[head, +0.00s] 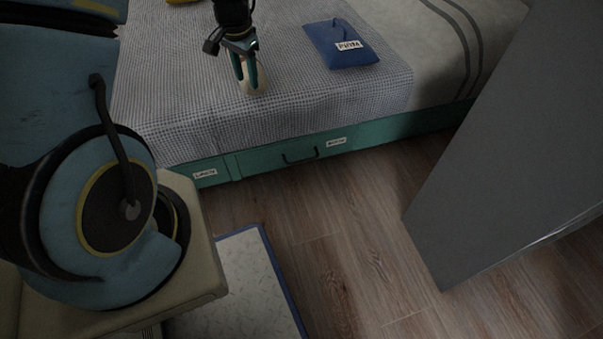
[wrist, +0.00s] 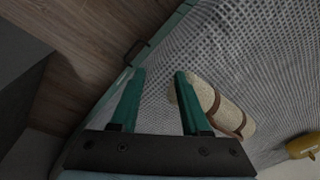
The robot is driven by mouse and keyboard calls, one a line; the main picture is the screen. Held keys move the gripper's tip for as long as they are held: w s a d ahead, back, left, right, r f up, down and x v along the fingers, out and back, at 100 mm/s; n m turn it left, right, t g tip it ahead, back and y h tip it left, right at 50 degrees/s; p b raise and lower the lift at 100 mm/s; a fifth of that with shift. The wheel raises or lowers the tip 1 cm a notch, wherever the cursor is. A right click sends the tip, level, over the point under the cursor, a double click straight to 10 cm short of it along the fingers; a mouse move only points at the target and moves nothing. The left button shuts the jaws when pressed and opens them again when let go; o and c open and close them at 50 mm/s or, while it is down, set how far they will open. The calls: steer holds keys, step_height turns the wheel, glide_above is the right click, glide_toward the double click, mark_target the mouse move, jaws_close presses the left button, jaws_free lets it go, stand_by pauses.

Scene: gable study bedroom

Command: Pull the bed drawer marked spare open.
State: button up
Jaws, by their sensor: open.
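The teal bed front holds a drawer (head: 270,158) with a dark bar handle (head: 300,158) and a small white label (head: 336,142), too small to read surely. It looks shut. A second labelled front (head: 205,173) lies to its left, largely hidden by my body. The handle also shows in the wrist view (wrist: 136,52), just beyond the fingertips. My gripper (head: 248,82) is open and empty, above the bed's woven blanket, back from the drawer front. It is apart from the handle.
A cream roll with brown straps (wrist: 228,112) lies on the blanket close beside my right finger. A blue labelled pouch (head: 342,44) and a yellow object (wrist: 303,146) are also on the bed. Bare wooden floor (head: 330,215) lies before the drawer; a blue-edged rug (head: 240,285) is nearer.

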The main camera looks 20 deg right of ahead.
mark_target(302, 161)
steer(key=s+d+f+m+b, duration=0.1)
steer(key=d+f+m+b, duration=0.45)
steer(key=f, duration=0.95)
steer(key=s+d+f+m+b, duration=0.2)
steer(key=d+f+b, duration=0.65)
steer(key=f, duration=0.65)
steer(key=shift+t, duration=0.3)
steer(key=f+b, duration=0.1)
steer(key=f, duration=0.2)
steer(key=w+f+b, duration=0.1)
steer(key=f+b, duration=0.1)
steer(key=f, duration=0.1)
steer(key=w+f+b, duration=0.1)
steer(key=f, duration=0.3)
steer(key=shift+w+d, duration=0.25)
steer(key=shift+d, duration=0.1)
jaws_close()
